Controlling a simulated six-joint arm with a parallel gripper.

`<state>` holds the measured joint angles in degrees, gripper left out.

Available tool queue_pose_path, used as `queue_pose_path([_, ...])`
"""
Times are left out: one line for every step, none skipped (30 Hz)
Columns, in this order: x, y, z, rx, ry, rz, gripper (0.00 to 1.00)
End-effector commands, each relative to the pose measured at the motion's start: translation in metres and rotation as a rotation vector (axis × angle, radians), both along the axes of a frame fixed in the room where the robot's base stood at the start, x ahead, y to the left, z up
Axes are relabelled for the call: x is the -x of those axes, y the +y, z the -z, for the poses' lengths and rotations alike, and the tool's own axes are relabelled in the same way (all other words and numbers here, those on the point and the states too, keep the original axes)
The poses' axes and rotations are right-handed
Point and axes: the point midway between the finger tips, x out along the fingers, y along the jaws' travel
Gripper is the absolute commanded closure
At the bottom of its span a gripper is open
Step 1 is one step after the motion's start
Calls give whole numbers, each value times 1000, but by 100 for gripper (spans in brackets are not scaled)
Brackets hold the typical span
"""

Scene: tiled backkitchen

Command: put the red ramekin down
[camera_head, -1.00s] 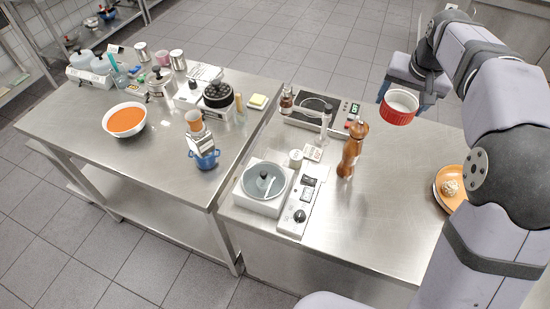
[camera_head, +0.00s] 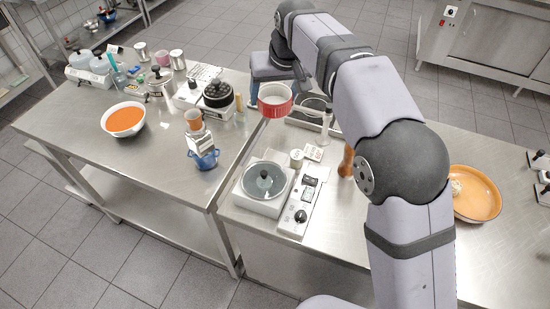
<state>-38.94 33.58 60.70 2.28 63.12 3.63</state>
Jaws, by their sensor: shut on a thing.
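The red ramekin (camera_head: 275,107), ribbed outside and white inside, is held upright in the air, in front of the hot plate and near the gap between the two steel tables in this view. My gripper (camera_head: 268,84) is at its far side, shut on it; the fingertips are mostly hidden behind the ramekin and my arm. I cannot tell the ramekin's exact height above the surfaces.

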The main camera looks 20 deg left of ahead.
Motion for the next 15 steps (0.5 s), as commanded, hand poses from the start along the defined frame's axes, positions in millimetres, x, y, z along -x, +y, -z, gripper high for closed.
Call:
queue_pose_path([0,-1,7,0,0,1,63])
queue_pose_path([0,-1,11,0,0,1,63])
queue_pose_path([0,-1,16,-1,-1,1,63])
queue_pose_path([0,-1,24,1,2,1,63])
queue_pose_path([0,-1,30,1,2,1,63])
queue_pose_path([0,-1,37,0,1,1,63])
queue_pose_path([0,-1,42,0,1,2,63])
queue_pose_path([0,-1,50,1,2,2,63])
queue_pose_path([0,-1,60,2,2,2,63])
queue_pose_path([0,-1,66,1,2,2,63])
queue_pose_path([0,-2,71,1,1,2,63])
queue_pose_path([0,-1,78,0,0,2,63])
queue_pose_path([0,-1,82,0,0,2,63])
queue_pose_path([-1,-1,85,-2,-1,2,63])
queue_pose_path([-1,-1,89,-2,-1,2,63])
